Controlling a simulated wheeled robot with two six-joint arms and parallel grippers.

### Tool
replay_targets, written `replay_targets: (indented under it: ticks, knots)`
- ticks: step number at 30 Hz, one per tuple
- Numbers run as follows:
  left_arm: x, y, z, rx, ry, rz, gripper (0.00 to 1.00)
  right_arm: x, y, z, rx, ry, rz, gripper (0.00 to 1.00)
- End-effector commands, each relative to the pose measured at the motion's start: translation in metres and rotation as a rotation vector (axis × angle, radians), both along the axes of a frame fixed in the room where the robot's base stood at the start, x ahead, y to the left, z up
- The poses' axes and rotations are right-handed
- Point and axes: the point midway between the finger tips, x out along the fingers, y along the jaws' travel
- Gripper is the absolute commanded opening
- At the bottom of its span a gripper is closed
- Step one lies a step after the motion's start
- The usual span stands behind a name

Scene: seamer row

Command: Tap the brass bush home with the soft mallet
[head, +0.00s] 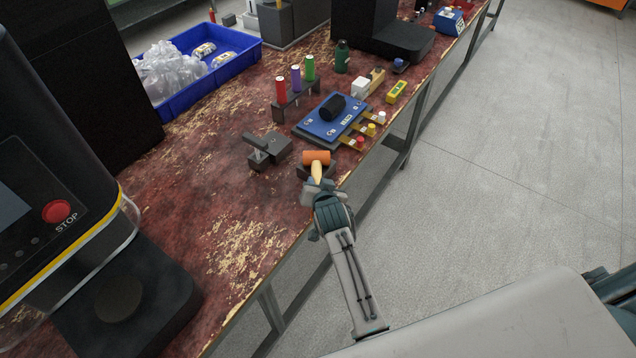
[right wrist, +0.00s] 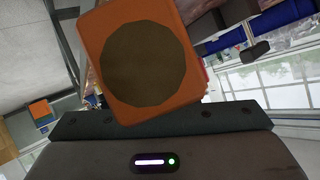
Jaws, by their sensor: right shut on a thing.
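The soft mallet has an orange head (head: 316,157) and a pale wooden handle (head: 316,172). My right gripper (head: 316,187) is shut on the handle at the table's front edge, with the head pointing away from my arm. A dark holder (head: 303,171) shows just below the head; I cannot tell if they touch. In the right wrist view the mallet head (right wrist: 150,65) shows large, with a round brown face. A dark grey fixture (head: 270,150) with a small pale pin stands left of the mallet. I cannot make out the brass bush. My left gripper is not in view.
A blue plate (head: 318,132) bearing a black cylinder (head: 332,107) lies behind the mallet. A rack holds red, purple and green cans (head: 295,76). A blue crate (head: 178,106) stands at back left, a machine with a STOP button (head: 56,211) at left. Worn table (head: 200,190) is clear between.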

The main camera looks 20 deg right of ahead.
Motion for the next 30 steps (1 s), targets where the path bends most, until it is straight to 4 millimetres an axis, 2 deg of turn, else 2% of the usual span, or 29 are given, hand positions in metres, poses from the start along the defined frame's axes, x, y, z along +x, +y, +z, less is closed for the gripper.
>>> replay_targets:
  ticks: [5, 12, 15, 30]
  knots:
    - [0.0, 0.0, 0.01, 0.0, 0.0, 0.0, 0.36, -0.001, 0.0, 0.008, 0.002, 0.005, -0.001, 0.0]
    - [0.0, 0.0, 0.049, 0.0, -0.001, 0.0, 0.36, 0.0, 0.0, 0.05, 0.001, 0.002, -0.001, 0.0]
    - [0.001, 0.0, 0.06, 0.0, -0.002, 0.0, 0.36, 0.0, 0.0, 0.062, 0.001, 0.002, 0.0, 0.0]
    - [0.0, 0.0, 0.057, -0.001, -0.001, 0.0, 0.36, 0.0, 0.0, 0.062, 0.001, -0.001, -0.001, 0.0]
